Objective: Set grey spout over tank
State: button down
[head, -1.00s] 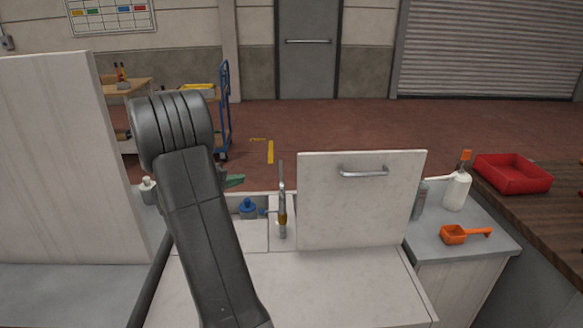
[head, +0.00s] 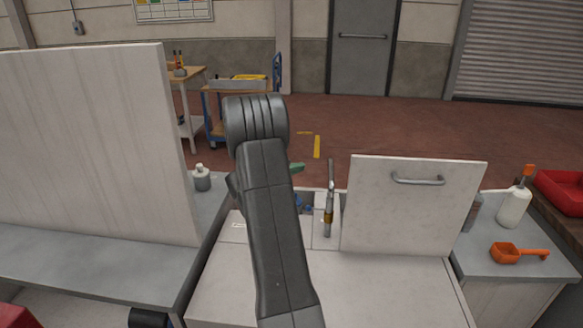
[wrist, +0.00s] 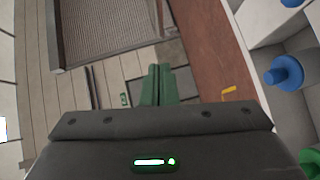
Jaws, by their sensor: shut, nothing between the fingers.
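A slim grey spout (head: 331,178) with a brass-coloured collar stands upright in a light-coloured recess, left of a raised pale lid (head: 413,205) with a bar handle. The tank is probably the recess around the spout, but my arm and the lid hide much of it, so I cannot tell. My gripper (wrist: 158,84) has green fingers, closed together with nothing between them. In the head view its green tip (head: 297,167) shows just past my arm, left of the spout in the picture and apart from it.
A blue fitting (wrist: 285,73) sits in the recess, mostly behind my arm in the head view. A tall pale panel (head: 95,150) stands at left. A white bottle (head: 514,206) and an orange scoop (head: 507,253) are on the right counter. A cart (head: 240,95) stands on the open floor.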

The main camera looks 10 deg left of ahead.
aim_at(331, 175)
jog(key=w+d+f+p, duration=0.1)
jog(key=w+d+p, duration=0.1)
jog(key=d, duration=0.5)
jog(key=shift+w+f+p, duration=0.25)
jog(key=shift+w+p, duration=0.15)
jog(key=shift+w, duration=0.3)
jog(key=shift+d+f+b, duration=0.1)
jog(key=shift+d+b, duration=0.05)
jog(key=shift+b, duration=0.4)
